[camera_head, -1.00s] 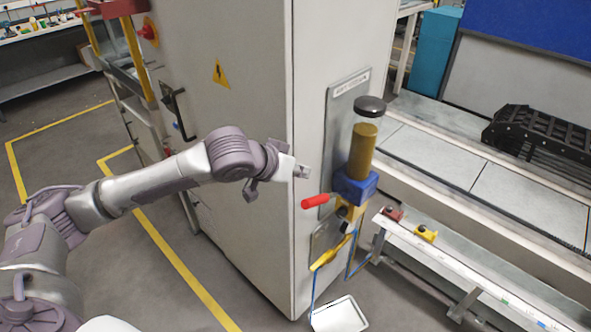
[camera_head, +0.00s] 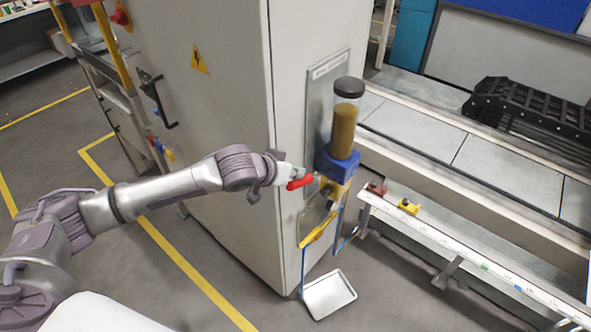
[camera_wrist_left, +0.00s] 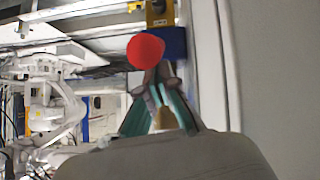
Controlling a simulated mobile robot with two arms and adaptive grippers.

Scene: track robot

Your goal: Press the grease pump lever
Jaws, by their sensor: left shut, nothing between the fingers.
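The grease pump (camera_head: 343,130) is mounted on a plate on the side of the grey cabinet, with an amber reservoir, a black cap and a blue body (camera_head: 337,165). Its red lever handle (camera_head: 300,183) sticks out to the left of the body. My left gripper (camera_head: 286,175) is shut and empty, right at the handle's outer end in the head view; I cannot tell whether they touch. In the left wrist view the red handle end (camera_wrist_left: 146,51) appears just beyond the closed fingertips (camera_wrist_left: 157,80) and overlaps the blue body. My right gripper is not in view.
The grey cabinet (camera_head: 215,130) stands close beside my left arm. A white tray (camera_head: 329,294) lies on the floor below the pump. A low rail (camera_head: 450,245) with a red and a yellow piece (camera_head: 408,206) runs to the right.

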